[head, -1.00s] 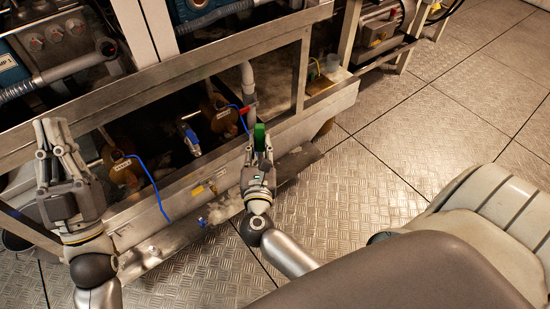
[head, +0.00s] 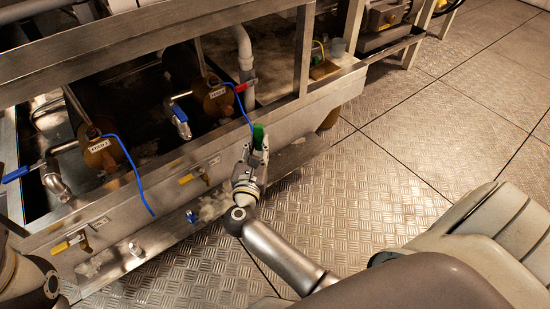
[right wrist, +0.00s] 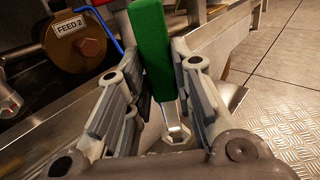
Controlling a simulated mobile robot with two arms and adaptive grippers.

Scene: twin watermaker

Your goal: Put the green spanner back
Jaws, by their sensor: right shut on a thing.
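The green spanner shows as a green handle (head: 259,135) above the fingers of my right gripper (head: 255,155), in front of the steel frame. In the right wrist view the green handle (right wrist: 151,45) stands up between the fingers, and its bare metal end points down toward the palm. My right gripper (right wrist: 155,95) is shut on the spanner. The gripper and the arm hide part of the spanner in the head view. My left gripper is out of view; only a piece of my left arm shows at the lower left.
A steel trough frame (head: 215,150) with valves and a red-handled valve (head: 246,86) stands behind my right gripper. A brass FEED 2 tag disc (right wrist: 75,45) is close on the left in the right wrist view. Treadplate floor (head: 400,150) is clear on the right.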

